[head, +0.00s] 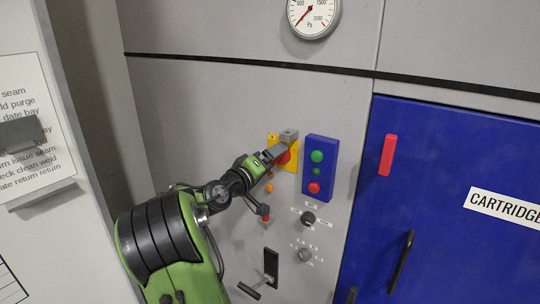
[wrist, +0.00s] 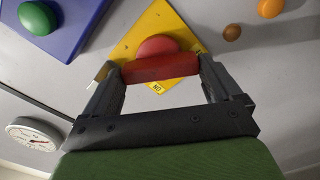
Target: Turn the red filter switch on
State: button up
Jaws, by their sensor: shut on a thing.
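The red filter switch (wrist: 160,68) sits on a yellow plate (wrist: 183,25) on the grey cabinet wall. In the wrist view its red bar handle lies crosswise between my fingers, with a rounded red part (wrist: 157,46) behind it. An "ON" label (wrist: 155,87) shows on the plate's corner, just past the handle. My gripper (wrist: 160,74) is shut on the handle, one finger at each end. In the head view my gripper (head: 277,152) is at the yellow plate (head: 272,139) and hides most of the red switch (head: 284,158).
A blue button box (head: 331,148) with green and red buttons stands close right of the plate. A blue door (head: 440,150) is at right, a pressure gauge (head: 313,15) above.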

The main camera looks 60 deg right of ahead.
jog(key=shift+n+p, duration=2.4)
jog(key=shift+n, duration=0.9)
jog(key=shift+f, duration=0.1)
jog(key=o, duration=0.7)
jog(key=shift+o, duration=0.2)
jog(key=w+a+b, duration=0.2)
jog(key=a, duration=1.3)
jog(key=shift+w+a, duration=0.3)
jog(key=shift+a, duration=0.05)
